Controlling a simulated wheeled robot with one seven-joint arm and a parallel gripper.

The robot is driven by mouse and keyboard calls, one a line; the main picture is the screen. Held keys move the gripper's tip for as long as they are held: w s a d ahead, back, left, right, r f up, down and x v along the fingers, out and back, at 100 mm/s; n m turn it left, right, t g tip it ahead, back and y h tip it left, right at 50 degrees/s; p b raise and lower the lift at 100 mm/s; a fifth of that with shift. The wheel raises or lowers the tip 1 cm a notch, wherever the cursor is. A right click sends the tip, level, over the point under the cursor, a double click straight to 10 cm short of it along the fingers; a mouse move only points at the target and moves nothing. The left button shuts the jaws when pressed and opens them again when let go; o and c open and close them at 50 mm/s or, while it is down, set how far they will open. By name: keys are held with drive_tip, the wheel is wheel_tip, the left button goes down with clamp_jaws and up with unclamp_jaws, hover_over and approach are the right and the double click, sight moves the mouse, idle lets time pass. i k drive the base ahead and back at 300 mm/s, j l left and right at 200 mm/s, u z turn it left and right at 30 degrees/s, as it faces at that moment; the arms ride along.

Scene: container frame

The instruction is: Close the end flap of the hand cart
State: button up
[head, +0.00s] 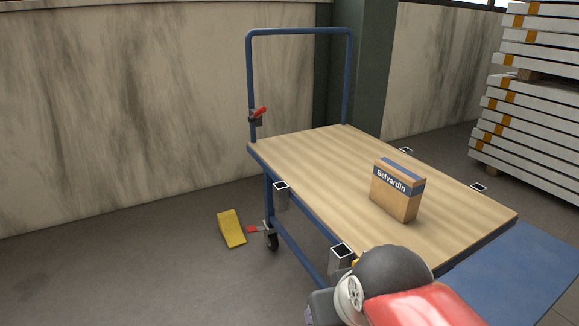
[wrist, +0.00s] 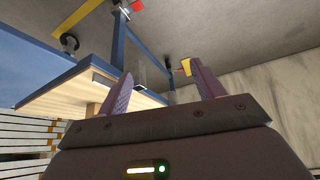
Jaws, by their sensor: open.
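The hand cart has a pale wooden deck (head: 310,165) on a blue frame, with a tall blue handle (head: 300,31) at its far end. Its end flap (head: 530,262) is a flat blue panel at the near right end. It slopes down and outward from the deck edge, and my arm covers part of it. In the wrist view a blue panel (wrist: 25,55) at the left appears to be the flap. My gripper (wrist: 162,68) is open and empty, its two fingers apart near the deck. In the head view my arm hides the fingers.
A cardboard box (head: 397,190) stands on the deck. Metal sockets (head: 282,196) line the deck's sides, one close to my arm. A yellow wedge (head: 231,229) lies on the floor at left. Stacked white panels (head: 530,110) stand at right. The floor at front left is clear.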

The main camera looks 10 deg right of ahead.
sight(515, 280)
drive_tip(key=k+j+z, duration=0.25)
drive_tip(key=k+z, duration=0.2)
drive_tip(key=k+j+z, duration=0.15)
drive_tip(key=k+z, duration=0.25)
